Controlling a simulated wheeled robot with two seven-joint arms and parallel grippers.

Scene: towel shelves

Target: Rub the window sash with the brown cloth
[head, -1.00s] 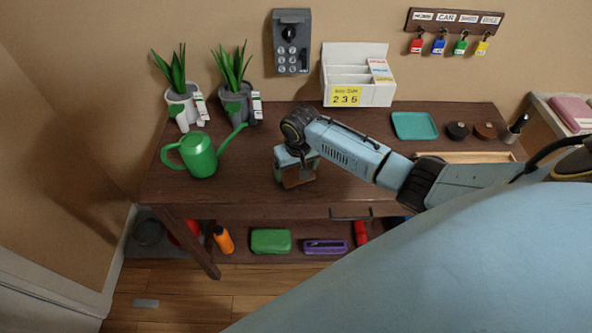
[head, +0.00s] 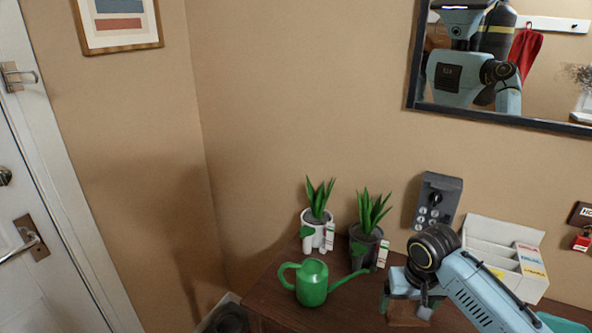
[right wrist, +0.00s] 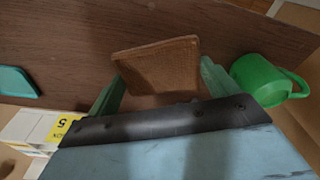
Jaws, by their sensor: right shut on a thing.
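The brown cloth (right wrist: 158,66) is a folded, squarish pad between the two green fingers of my right gripper (right wrist: 160,86) in the right wrist view. In the head view my right gripper (head: 407,302) points down over the dark wooden table, shut on the cloth (head: 404,320), whose lower part is cut by the picture's bottom edge. Whether the cloth touches the table I cannot tell. No window sash can be made out in either view. My left gripper is not in view.
A green watering can (head: 311,284) and two potted plants (head: 316,230) stand left of the gripper. A white box organizer (head: 500,255) stands right. Above hang a grey keypad phone (head: 436,202) and a dark-framed mirror (head: 412,80) reflecting me. A white door (head: 50,200) is far left.

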